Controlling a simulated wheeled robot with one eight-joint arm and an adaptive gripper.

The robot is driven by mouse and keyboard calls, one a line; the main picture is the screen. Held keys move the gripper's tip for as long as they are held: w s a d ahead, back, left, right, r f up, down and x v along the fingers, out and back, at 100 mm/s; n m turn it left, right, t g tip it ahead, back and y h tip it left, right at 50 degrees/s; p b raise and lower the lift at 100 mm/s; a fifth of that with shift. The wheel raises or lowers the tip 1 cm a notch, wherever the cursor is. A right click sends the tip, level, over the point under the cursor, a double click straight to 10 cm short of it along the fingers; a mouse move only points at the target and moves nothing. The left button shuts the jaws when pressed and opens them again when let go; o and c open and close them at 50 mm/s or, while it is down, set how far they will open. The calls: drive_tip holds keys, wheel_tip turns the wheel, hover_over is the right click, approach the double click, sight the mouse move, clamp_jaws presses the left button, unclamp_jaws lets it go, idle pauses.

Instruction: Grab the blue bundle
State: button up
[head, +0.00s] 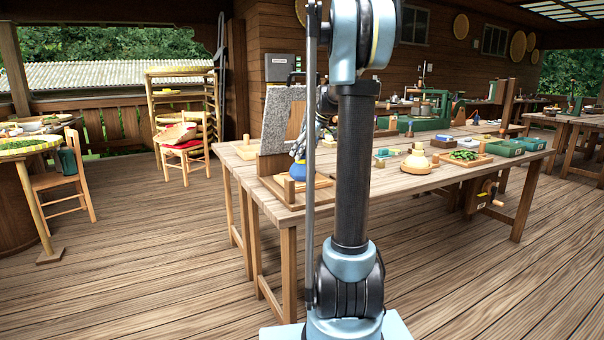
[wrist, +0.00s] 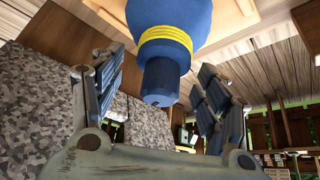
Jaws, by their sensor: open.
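The blue bundle (wrist: 168,28) is a rounded blue cloth shape with a yellow band round its neck. In the head view the blue bundle (head: 298,171) is small and partly covered by my arm; it sits on a wooden board (head: 275,188) at the table's near left corner. My gripper (wrist: 160,100) is open in the wrist view, its two fingers on either side of the bundle's narrow end. Gaps show on both sides, and I see no contact.
A grey speckled panel (head: 276,122) stands upright just beside the board; it also fills the left of the wrist view (wrist: 35,105). A cream knobbed object (head: 416,160), a tray of greens (head: 465,157) and green boxes (head: 503,147) lie farther right on the table (head: 390,183).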

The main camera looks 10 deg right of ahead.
clamp_jaws()
